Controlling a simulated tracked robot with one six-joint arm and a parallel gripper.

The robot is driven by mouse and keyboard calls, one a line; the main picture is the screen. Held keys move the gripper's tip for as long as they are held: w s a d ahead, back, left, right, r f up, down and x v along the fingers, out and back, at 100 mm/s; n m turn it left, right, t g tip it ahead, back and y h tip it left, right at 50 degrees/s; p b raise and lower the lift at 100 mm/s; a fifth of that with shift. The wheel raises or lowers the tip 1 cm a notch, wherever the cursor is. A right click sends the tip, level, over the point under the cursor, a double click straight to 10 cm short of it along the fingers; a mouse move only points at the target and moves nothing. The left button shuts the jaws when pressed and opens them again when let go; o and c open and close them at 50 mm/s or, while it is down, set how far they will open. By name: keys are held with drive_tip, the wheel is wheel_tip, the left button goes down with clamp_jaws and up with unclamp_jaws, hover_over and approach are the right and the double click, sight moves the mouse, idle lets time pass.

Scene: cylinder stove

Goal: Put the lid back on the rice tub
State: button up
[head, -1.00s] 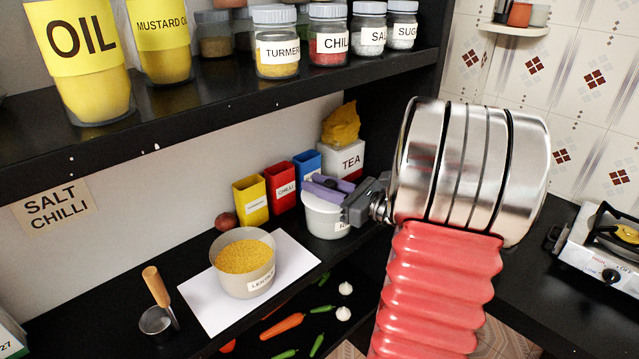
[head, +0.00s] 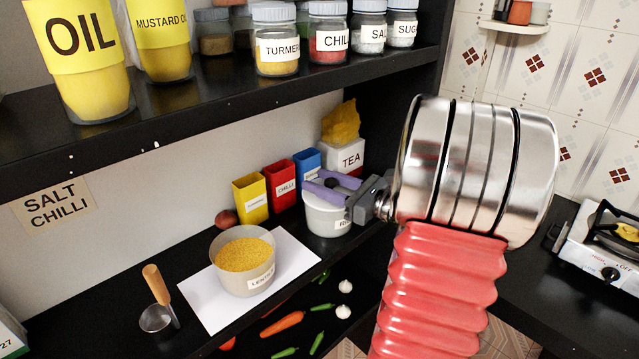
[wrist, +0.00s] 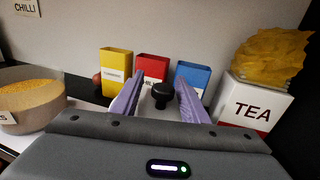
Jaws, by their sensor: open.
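The white rice tub (head: 322,217) stands on the counter in front of the red and blue boxes, its label partly cut off by my gripper. My gripper (head: 318,180) is over the tub's top with its purple fingers apart. In the wrist view the black knob (wrist: 161,94) of the lid stands between the open fingers of my gripper (wrist: 160,80), with a gap on each side. A pale part of the lid (wrist: 148,100) shows around the knob, and it appears to lie on the tub. The fingers and palm hide most of the rim, so I cannot tell how evenly it sits.
The yellow box (head: 250,200), red box (head: 281,185), blue box (head: 307,165) and tea box (head: 345,158) stand close behind. A tub of lentils (head: 243,262) is at left on white paper. A black shelf (head: 220,105) with jars hangs above.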

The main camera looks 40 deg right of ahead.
drive_tip(key=v, duration=1.1)
drive_tip(key=shift+s, duration=0.1)
idle(0.7)
